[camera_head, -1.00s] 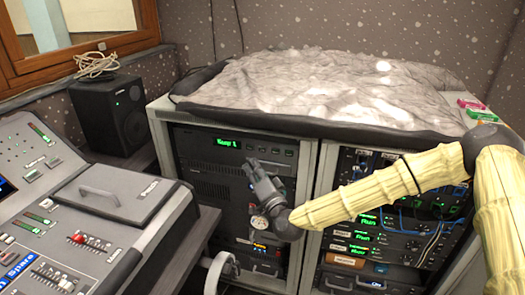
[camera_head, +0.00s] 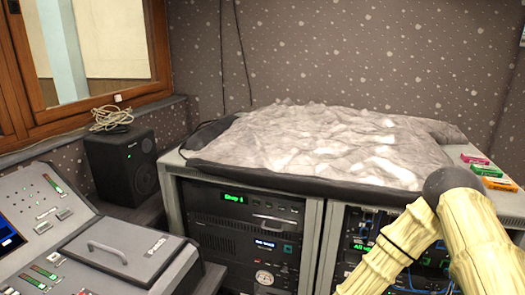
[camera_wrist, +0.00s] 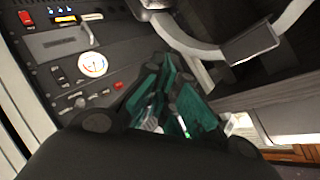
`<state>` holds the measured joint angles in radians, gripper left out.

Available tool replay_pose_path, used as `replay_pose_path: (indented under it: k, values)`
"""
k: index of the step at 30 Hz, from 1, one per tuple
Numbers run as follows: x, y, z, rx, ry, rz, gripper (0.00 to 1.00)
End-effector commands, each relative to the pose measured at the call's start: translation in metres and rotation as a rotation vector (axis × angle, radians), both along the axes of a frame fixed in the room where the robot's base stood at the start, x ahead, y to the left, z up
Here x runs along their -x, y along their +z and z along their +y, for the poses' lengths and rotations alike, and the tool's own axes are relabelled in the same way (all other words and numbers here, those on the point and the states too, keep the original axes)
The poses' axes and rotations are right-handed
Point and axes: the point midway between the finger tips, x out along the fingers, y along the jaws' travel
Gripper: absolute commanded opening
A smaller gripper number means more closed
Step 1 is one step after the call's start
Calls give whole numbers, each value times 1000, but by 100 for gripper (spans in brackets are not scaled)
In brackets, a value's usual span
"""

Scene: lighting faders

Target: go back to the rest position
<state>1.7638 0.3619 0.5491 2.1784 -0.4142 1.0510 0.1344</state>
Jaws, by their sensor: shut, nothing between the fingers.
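My gripper (camera_wrist: 172,80) shows in the wrist view as dark fingers with teal pads. It is shut and holds nothing. Behind it in that view is a dark rack panel (camera_wrist: 65,65) with a round white dial, a handle and small red and blue lights. In the head view only my yellow-covered arm shows at the lower right, in front of the right rack. My gripper is out of that frame.
The mixing console (camera_head: 120,262) with its lidded section stands at the lower left. A black speaker (camera_head: 122,165) with a coiled cable on top is behind it. A crumpled grey cover (camera_head: 320,145) lies on the rack cabinet (camera_head: 170,185). Small coloured boxes (camera_head: 487,170) sit at its right.

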Motion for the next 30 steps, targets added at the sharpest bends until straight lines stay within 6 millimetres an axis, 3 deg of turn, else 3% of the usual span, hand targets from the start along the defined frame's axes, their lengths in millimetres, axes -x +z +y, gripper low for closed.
replay_pose_path:
  k: [3,9,13,18,24,30]
  values:
    - [56,-35,-20,123,54,131,0]
    - [147,-81,-74,330,126,344,0]
    - [204,-95,-121,465,160,479,0]
    - [271,-96,-186,633,188,644,0]
    - [317,-84,-239,761,193,768,0]
    - [329,-80,-255,796,193,801,0]
